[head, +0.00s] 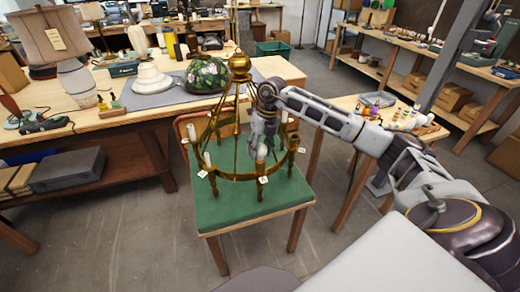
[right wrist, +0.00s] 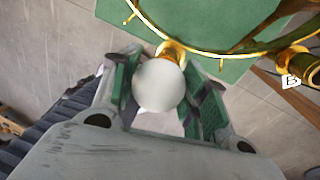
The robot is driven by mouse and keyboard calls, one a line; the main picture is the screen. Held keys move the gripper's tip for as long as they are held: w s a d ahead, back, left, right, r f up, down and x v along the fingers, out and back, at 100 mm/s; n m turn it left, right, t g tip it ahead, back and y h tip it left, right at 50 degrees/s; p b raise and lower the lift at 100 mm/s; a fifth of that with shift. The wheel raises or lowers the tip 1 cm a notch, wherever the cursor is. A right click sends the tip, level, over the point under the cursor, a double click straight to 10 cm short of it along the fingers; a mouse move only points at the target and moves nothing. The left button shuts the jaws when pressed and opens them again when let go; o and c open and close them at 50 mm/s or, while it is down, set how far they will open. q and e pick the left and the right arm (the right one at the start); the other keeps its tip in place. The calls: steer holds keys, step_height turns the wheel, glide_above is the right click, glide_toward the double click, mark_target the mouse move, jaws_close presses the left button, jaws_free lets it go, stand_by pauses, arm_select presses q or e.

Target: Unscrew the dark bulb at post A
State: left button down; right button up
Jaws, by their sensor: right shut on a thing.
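The brass chandelier (head: 239,62) stands on a green-topped table (head: 225,218), with several posts around its ring and small white tags below them. My right gripper (head: 260,150) reaches in at the front right of the ring. In the right wrist view my right gripper (right wrist: 163,95) is shut on a pale round bulb (right wrist: 159,84), one green-padded finger on each side. The bulb sits at a brass socket (right wrist: 172,50) on the ring. My left gripper is out of view.
Behind is a wooden bench (head: 130,110) with a shaded lamp (head: 50,40), a white lampshade (head: 152,78) and a floral glass shade (head: 205,76). A small side table (head: 340,112) on the right holds bulbs and parts. The floor in front left is clear.

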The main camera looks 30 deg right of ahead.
steer(key=shift+a+n+g, duration=0.1)
steer(key=shift+n+g, duration=0.2)
steer(key=shift+n, duration=1.6)
steer(key=shift+n+b, duration=0.3)
steer(key=shift+n, duration=0.4)
steer(key=shift+a+n+g+h+b, duration=0.1)
steer(key=shift+n+g+h+b, duration=0.3)
steer(key=shift+n, duration=1.8)
steer(key=shift+n+g, duration=0.3)
steer(key=shift+n, duration=0.8)
steer(key=shift+b, duration=0.3)
steer(key=shift+s+a+n+h+b, duration=0.1)
steer(key=shift+n+h+b, duration=0.25)
steer(key=shift+n, duration=1.25)
steer(key=shift+s+n+h+b, duration=0.1)
steer(key=shift+n+h+b, duration=0.5)
steer(key=shift+n, duration=1.8)
